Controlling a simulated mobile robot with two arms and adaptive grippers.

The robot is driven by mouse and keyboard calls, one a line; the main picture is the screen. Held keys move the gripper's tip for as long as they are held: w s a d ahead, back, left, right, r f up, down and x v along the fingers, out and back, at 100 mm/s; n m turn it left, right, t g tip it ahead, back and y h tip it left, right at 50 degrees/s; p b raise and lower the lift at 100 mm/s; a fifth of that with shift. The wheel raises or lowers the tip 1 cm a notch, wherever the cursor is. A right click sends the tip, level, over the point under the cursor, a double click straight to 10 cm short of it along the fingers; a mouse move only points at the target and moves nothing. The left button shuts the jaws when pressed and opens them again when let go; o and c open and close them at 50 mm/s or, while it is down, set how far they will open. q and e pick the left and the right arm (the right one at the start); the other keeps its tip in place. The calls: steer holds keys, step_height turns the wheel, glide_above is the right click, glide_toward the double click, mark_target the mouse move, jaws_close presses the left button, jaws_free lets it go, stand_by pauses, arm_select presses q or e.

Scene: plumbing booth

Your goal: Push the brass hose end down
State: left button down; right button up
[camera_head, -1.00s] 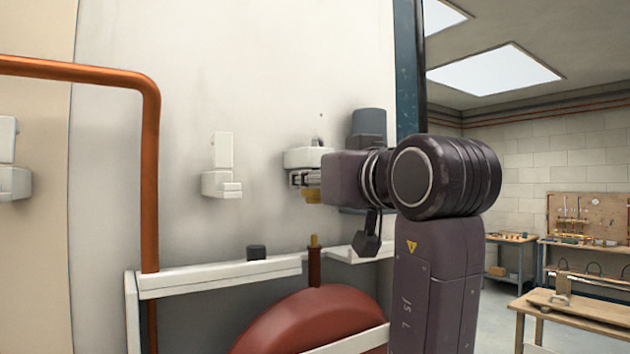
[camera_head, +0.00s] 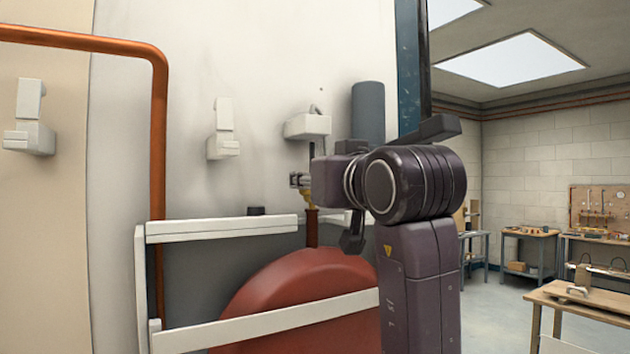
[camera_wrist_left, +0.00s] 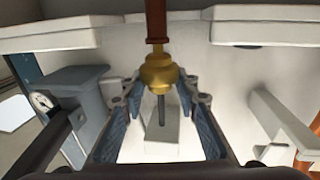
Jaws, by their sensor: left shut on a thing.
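The brass hose end (camera_head: 308,199) sits at the top of the upright red-brown pipe (camera_head: 312,229), in line with it. In the left wrist view, which looks upside down, the brass hose end (camera_wrist_left: 158,74) meets the pipe (camera_wrist_left: 156,22), and a thin dark hose (camera_wrist_left: 161,108) runs from its other side. My left gripper (camera_head: 299,181) is shut on the brass hose end, its blue-grey fingers (camera_wrist_left: 165,93) on both sides. Its wrist hides part of the contact. I cannot tell how far the brass is seated. My right gripper is not in view.
A white wall holder (camera_head: 307,125) is above the gripper, beside a grey cylinder (camera_head: 368,110). A white rail (camera_head: 220,227) and a rounded red tank (camera_head: 290,285) lie below. A copper pipe (camera_head: 158,140) runs at left. Workbenches stand far right.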

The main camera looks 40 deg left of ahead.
arm_select(q)
steer(key=c, duration=1.9)
jaws_free()
steer(key=shift+w+a+f, duration=0.1)
steer(key=shift+f, duration=0.25)
steer(key=shift+c, duration=0.2)
steer(key=o, duration=0.5)
steer(key=shift+r, duration=0.15)
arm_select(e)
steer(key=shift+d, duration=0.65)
arm_select(q)
steer(key=v, duration=1.2)
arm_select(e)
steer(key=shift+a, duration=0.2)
